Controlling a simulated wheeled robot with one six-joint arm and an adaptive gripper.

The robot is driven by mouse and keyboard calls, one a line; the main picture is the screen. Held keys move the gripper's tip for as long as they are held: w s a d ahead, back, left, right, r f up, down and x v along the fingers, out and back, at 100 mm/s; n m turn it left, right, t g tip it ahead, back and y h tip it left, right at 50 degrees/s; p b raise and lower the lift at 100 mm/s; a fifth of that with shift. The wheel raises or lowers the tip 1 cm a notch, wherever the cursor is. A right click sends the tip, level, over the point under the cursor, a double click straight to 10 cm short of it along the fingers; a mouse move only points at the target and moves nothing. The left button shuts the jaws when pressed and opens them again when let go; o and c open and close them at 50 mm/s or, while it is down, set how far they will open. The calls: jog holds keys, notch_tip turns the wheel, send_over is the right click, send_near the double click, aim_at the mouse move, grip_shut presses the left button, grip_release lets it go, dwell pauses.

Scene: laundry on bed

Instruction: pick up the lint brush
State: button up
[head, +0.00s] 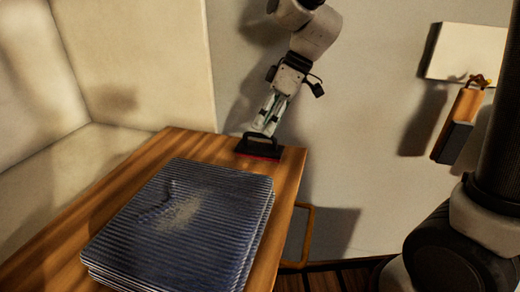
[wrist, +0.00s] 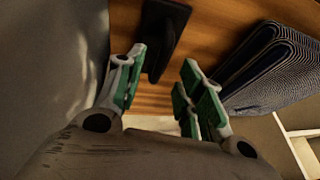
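The lint brush appears to be the black piece with a red underside (head: 260,151) at the far end of the wooden surface. It has a raised black handle. My gripper (head: 266,124) is directly above it, pointing down, with its tips close to the handle. In the wrist view the black brush (wrist: 166,28) lies ahead of my open gripper (wrist: 163,62), and its handle end reaches between the green-padded fingers, nearer the left one. A gap shows between the handle and the right finger. Whether the left finger touches the handle is unclear.
A stack of folded dark blue striped cloth (head: 180,225) covers much of the wooden top (head: 60,225) and also shows in the wrist view (wrist: 275,70). A wooden-handled, dark-headed item (head: 460,122) hangs below a pale wall board (head: 466,52) at right.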

jog(key=x, duration=0.3)
jog(key=shift+a+f, duration=0.1)
jog(key=shift+f, duration=0.15)
jog(key=shift+c, duration=0.3)
grip_shut()
jog(key=shift+r, duration=0.2)
notch_tip(320, 180, up, 10)
jog(key=c, duration=0.7)
grip_release()
jog(key=shift+f, duration=0.15)
